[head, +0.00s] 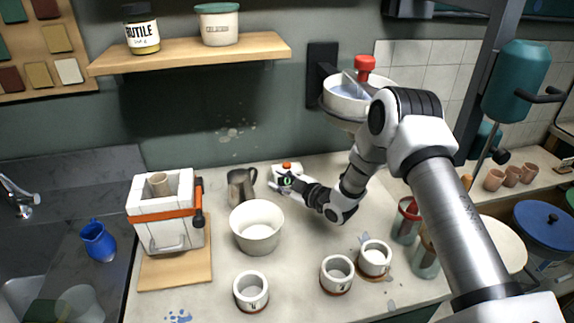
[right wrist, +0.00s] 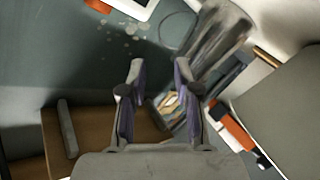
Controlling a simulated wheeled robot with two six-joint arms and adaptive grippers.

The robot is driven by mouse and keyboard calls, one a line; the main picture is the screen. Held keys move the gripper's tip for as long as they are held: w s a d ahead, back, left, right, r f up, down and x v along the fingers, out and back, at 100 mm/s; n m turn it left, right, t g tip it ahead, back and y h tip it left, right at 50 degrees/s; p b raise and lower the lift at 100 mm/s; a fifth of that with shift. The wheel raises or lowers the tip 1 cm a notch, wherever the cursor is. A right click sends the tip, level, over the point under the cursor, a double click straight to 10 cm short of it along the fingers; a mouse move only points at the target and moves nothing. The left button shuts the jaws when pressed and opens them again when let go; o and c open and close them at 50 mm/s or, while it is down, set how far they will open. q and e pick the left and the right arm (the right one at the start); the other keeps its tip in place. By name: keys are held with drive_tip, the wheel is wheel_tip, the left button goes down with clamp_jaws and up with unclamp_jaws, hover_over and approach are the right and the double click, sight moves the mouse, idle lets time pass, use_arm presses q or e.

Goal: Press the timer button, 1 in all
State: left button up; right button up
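The timer (head: 286,170) is a small white box with an orange-red button on top and a dark display with a green mark. It stands on the worktop near the back wall in the head view. My right gripper (head: 284,184) is low in front of it and covers part of it; I cannot tell whether they touch. In the right wrist view my right gripper (right wrist: 160,68) has its fingers apart with nothing between them. A white-edged dark panel, likely the timer (right wrist: 138,6), is cut by the top edge there. My left gripper is not in view.
A metal jug (head: 241,186) and a white bowl (head: 257,228) stand close left of my right gripper. A strapped white mould (head: 165,208) stands on a wooden board further left. Several white cups are in front. A shelf (head: 190,53) hangs above.

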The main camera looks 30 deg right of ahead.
clamp_jaws()
